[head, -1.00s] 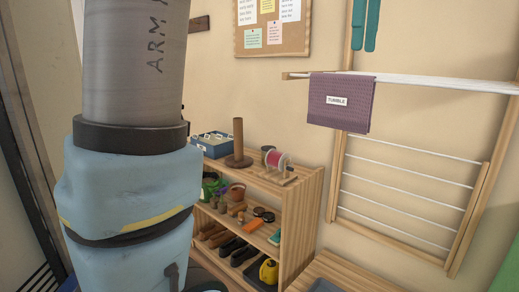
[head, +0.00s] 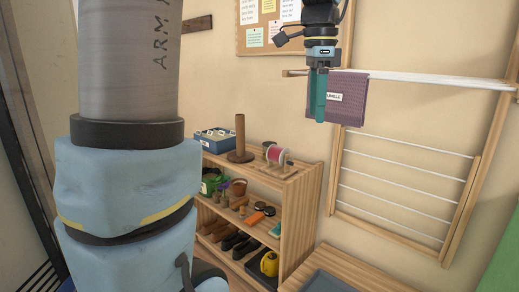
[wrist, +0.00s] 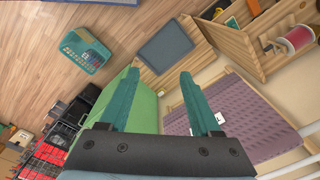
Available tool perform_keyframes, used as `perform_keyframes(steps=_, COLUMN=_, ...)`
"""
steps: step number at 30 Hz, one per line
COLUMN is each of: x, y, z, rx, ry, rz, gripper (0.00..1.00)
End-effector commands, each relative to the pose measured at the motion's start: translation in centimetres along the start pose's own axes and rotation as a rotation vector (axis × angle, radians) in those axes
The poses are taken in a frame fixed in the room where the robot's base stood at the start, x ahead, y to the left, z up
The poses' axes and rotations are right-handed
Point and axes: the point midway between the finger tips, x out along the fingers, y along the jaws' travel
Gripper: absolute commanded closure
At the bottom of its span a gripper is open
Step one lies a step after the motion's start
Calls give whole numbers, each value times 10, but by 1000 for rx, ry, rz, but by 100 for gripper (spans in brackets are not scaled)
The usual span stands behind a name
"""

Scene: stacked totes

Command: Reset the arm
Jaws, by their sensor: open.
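My gripper (head: 318,97) points downward in the head view, in front of the left end of a purple cloth (head: 350,100) labelled "TUMBLE". The cloth hangs on a white rail and is partly hidden by the teal fingers. In the wrist view, the two fingers of my gripper (wrist: 158,100) stand apart with nothing between them. The cloth (wrist: 230,110) lies to the right there, behind the right finger in the picture. I cannot tell whether the finger touches it.
A wooden shelf (head: 290,190) holds a spool, a brown post and several small things. A drying rack (head: 400,195) is on the wall under the white rail (head: 440,88). A grey tray (wrist: 165,47), a teal basket (wrist: 85,48) and a green surface (wrist: 138,98) show in the wrist view.

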Motion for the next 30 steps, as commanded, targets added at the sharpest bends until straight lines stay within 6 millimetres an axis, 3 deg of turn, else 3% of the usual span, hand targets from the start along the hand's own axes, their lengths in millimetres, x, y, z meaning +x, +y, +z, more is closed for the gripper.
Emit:
perform_keyframes(steps=5, x=90, y=-5, z=70, rx=-484, ry=5, rz=-18, gripper=36)
perform_keyframes(steps=9, x=160, y=15, z=132, rx=-924, ry=24, rz=-46, gripper=36)
perform_keyframes(steps=12, x=193, y=37, z=164, rx=-1173, ry=39, rz=-63, gripper=36)
perform_keyframes(steps=18, x=224, y=66, z=194, rx=-1440, ry=61, rz=-83, gripper=36)
perform_keyframes(steps=30, x=227, y=68, z=196, rx=-1468, ry=66, rz=-87, gripper=36)
